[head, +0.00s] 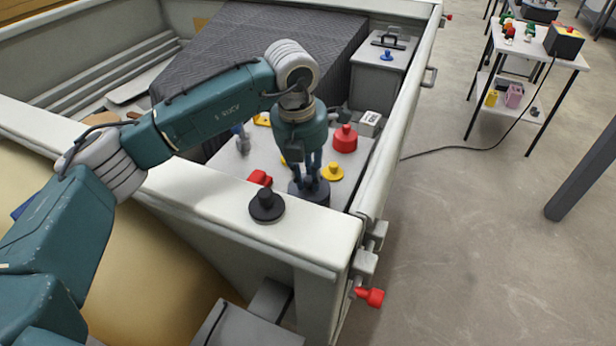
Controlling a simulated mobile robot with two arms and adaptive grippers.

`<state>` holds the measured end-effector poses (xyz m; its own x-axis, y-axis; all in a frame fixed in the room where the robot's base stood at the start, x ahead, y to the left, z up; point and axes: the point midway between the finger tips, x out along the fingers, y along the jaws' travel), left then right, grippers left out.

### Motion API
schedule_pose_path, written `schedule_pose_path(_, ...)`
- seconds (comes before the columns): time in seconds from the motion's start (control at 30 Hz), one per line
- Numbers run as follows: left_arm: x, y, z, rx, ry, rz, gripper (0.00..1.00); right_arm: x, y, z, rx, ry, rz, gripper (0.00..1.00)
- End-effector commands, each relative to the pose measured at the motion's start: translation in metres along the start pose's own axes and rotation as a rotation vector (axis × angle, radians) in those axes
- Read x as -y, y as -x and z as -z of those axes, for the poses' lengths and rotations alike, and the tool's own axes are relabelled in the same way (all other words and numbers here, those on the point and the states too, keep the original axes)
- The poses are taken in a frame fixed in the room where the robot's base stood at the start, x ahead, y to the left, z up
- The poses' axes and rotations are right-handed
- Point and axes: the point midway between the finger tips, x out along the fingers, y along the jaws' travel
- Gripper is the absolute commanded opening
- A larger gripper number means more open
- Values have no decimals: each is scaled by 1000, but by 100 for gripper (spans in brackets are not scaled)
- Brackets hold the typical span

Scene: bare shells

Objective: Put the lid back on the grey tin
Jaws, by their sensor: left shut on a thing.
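My left gripper (310,182) points straight down inside the white-walled bay and is shut on a small knob at the top of a dark grey round piece. That piece looks like the lid (297,187), and the grey tin (318,198) shows as a dark round body directly under it. The fingers hide most of the knob. I cannot tell whether the lid sits flush on the tin or just above it. My right gripper is not in view.
A black knobbed disc (267,207) lies on the white wall's ledge (200,190). Close by inside are a red piece (260,178), a yellow knobbed piece (333,173) and a red knobbed piece (344,139). A grey box (378,82) stands farther back.

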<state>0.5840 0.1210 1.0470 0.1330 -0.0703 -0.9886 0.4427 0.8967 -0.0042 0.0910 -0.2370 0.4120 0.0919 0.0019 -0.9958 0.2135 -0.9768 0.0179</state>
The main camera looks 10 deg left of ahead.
Motion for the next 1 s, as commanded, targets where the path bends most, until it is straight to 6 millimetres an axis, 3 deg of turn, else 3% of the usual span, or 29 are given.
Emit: schedule_pose_path(1.0, 0, -3, 0, 0, 0, 0, 1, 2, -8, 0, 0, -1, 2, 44)
